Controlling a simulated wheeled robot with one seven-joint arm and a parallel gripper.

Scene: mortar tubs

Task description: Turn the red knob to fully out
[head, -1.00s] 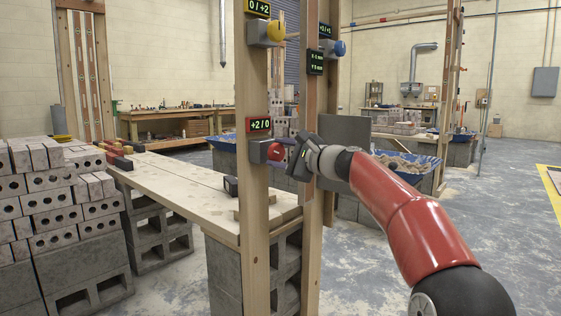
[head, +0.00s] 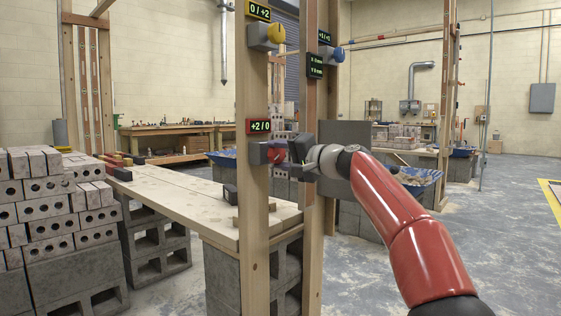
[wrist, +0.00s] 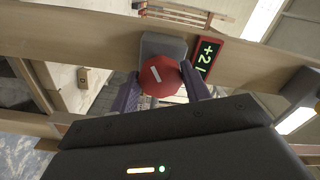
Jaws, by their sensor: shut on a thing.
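The red knob (head: 276,151) sits on a grey box on the wooden post, beneath a red-framed display (head: 259,126) reading "+2 / 0". In the wrist view the red knob (wrist: 160,76) is an octagonal face with a white mark that runs slantwise. My gripper (head: 284,152) is at the knob, reaching in from the right. In the wrist view my gripper (wrist: 160,90) has one finger on each side of the knob, shut on it. The head view shows the knob partly covered by the fingers.
A yellow knob (head: 276,33) is higher on the same post, and a blue knob (head: 338,54) is on the post behind. A plank bench (head: 180,200) on blocks stands left of the post. Bricks (head: 50,190) are stacked at far left.

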